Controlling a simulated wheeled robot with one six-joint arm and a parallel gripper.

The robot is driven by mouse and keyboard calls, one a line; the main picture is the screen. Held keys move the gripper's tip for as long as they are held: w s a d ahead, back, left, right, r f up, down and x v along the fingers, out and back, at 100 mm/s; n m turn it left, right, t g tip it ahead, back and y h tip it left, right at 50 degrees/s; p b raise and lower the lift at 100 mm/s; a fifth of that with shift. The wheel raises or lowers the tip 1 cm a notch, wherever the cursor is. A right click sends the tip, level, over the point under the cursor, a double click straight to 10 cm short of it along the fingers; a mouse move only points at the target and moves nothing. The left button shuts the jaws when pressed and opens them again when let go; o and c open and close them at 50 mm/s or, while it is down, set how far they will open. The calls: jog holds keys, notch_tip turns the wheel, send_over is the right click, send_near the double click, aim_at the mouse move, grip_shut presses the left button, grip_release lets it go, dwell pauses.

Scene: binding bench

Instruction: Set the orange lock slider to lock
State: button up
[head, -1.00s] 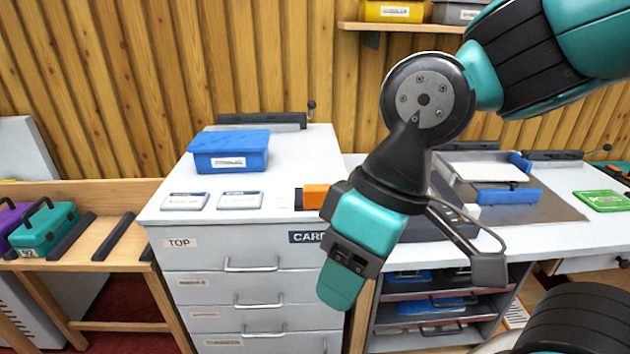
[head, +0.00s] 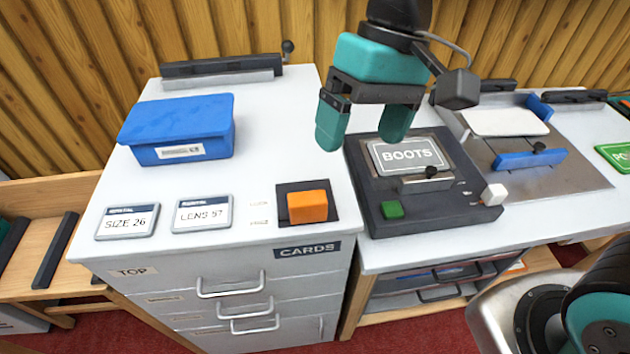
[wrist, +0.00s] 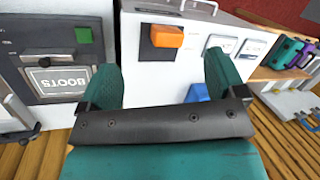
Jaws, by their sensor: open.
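The orange lock slider (head: 307,206) sits on a dark plate (head: 291,188) on top of the white drawer cabinet, near its front right corner. Small labels beside the plate are too faint to read. In the wrist view the orange slider (wrist: 166,36) shows beyond and between the fingers. My gripper (head: 361,138) is open and empty, with its fingers pointing down. It is above the right side of the cabinet, behind and to the right of the slider, and not touching it.
A dark BOOTS device (head: 420,180) with a green button and white lever stands just right. Cabinet drawers (head: 230,285) are shut.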

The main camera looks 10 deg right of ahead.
aim_at(307, 197)
jog(key=w+a+m+g+h+p, duration=0.35)
jog(key=w+a, duration=0.25)
jog(key=w, duration=0.2)
jog(key=shift+m+t+y, duration=0.45)
jog(key=shift+t+y, duration=0.1)
jog(key=p+x, duration=0.2)
jog(key=x, duration=1.5)
jog(key=shift+f, duration=0.35)
jog(key=c, duration=1.3)
jog(key=shift+w+r, duration=0.1)
jog(key=shift+w, duration=2.2)
jog(key=o, duration=1.2)
jog(key=shift+w, duration=0.15)
jog(key=shift+o, duration=0.5)
